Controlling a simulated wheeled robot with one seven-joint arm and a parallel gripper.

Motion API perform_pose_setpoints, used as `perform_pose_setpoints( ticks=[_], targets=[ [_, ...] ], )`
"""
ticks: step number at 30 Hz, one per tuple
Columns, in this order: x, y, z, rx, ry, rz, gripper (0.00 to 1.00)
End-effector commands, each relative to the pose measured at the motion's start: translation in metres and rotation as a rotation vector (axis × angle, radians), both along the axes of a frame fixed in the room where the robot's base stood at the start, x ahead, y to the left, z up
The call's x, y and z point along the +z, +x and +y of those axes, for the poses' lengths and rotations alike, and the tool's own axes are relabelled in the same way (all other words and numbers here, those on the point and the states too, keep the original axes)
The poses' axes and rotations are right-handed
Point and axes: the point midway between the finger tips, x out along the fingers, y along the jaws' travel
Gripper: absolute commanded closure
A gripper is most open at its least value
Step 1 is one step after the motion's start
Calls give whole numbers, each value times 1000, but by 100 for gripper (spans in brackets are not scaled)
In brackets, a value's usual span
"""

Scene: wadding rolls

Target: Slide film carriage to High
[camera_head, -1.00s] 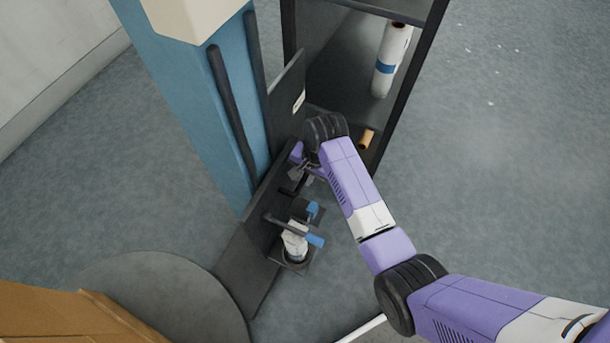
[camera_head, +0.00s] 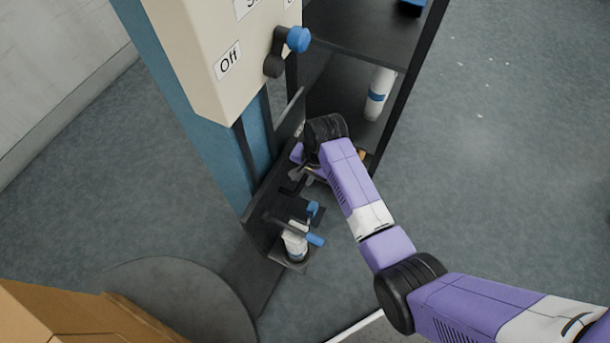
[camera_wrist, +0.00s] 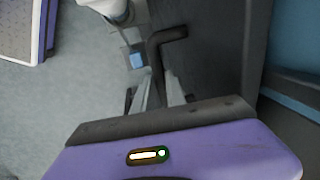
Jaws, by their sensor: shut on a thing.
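The film carriage (camera_head: 258,208) is a dark plate with a small platform, on the lower part of a blue column (camera_head: 215,145). A white film roll (camera_head: 295,245) stands on its platform, beside two blue-ended parts (camera_head: 316,240). My gripper (camera_head: 297,178) is at the carriage's upper side, shut on its black handle. In the wrist view, the bent black handle (camera_wrist: 157,60) rises from between my fingers (camera_wrist: 160,98). The fingertips are partly hidden by my gripper's body. No "High" mark is legible.
A beige control box (camera_head: 215,70) marked "Off", with a blue-knobbed lever (camera_head: 297,39), sits on the column above the carriage. A dark shelf rack (camera_head: 365,35) with a white roll (camera_head: 380,92) stands close behind my wrist. A cardboard box (camera_head: 70,315) is at lower left.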

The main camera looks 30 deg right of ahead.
Motion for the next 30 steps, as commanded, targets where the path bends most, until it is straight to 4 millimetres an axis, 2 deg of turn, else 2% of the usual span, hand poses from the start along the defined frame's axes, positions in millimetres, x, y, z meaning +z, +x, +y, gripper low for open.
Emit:
perform_pose_setpoints(
  ticks=[1,15,21,30],
  targets=[
    [22,0,-1,-1,0,1,100],
    [107,0,-1,-1,-1,0,100],
    [127,0,-1,-1,-1,0,100],
    [133,1,-1,-1,-1,-2,100]
  ],
)
